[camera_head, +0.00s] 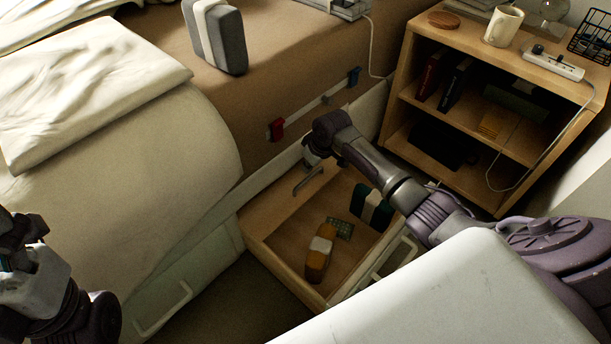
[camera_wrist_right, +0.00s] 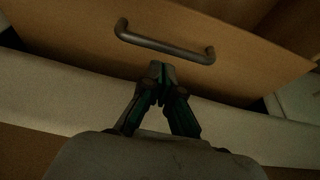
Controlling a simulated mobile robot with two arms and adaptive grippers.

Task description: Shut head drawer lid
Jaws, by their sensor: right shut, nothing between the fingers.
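A wooden drawer (camera_head: 275,262) stands pulled out from the bed base, its inside exposed. A wooden panel with a metal handle (camera_head: 308,181) is at its far end; I cannot tell if this is the lid. In the right wrist view the panel (camera_wrist_right: 225,45) fills the upper part, with its bar handle (camera_wrist_right: 165,43) across it. My right gripper (camera_head: 312,158) is over that far end. In the wrist view its fingers (camera_wrist_right: 157,70) are shut and empty, tips just below the handle; contact is unclear. My left gripper (camera_head: 22,235) is at the left edge, away from the drawer.
In the drawer lie an orange-brown item with a pale band (camera_head: 319,255), a green item (camera_head: 340,228) and a dark banded case (camera_head: 371,206). A wooden shelf unit (camera_head: 397,92) stands at the right. The bed (camera_head: 150,150) fills the left.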

